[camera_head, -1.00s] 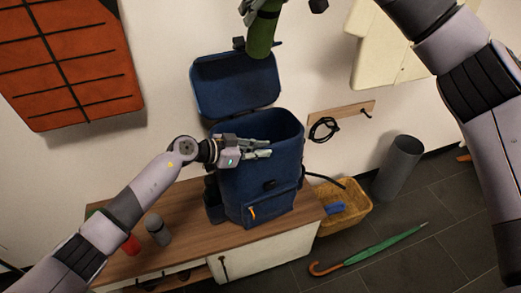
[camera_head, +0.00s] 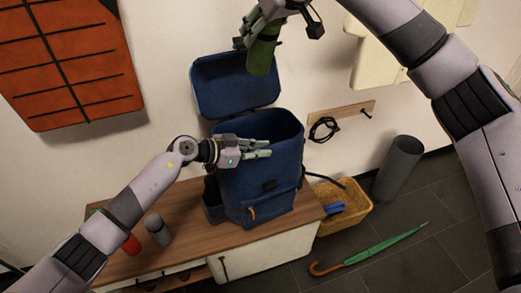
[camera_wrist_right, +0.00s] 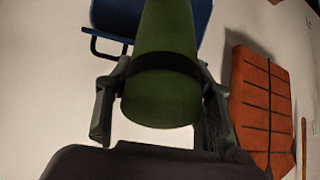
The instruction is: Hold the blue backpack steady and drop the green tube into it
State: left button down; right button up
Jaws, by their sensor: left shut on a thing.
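The blue backpack (camera_head: 258,192) stands upright on the wooden bench top with its lid flap (camera_head: 222,88) raised against the wall. My left gripper (camera_head: 262,149) is shut on the rim of the backpack's opening. My right gripper (camera_head: 262,22) is above the backpack, at the top of the head view, shut on the green tube (camera_head: 260,58). The tube hangs down in front of the raised flap, above the opening. In the right wrist view the green tube (camera_wrist_right: 163,80) sits between the fingers, with part of the blue backpack (camera_wrist_right: 112,17) behind it. The backpack's inside is mostly hidden.
The bench (camera_head: 190,233) also bears a grey bottle (camera_head: 157,230) and a red item (camera_head: 131,244). A wicker basket (camera_head: 343,218), a grey cylinder (camera_head: 398,168) and a green umbrella (camera_head: 375,249) are to the right. A hook rail (camera_head: 343,119) is on the wall.

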jog(key=o, duration=0.5)
jog(key=v, duration=1.2)
pick_arm(q)
jog(key=c, duration=1.6)
grip_release()
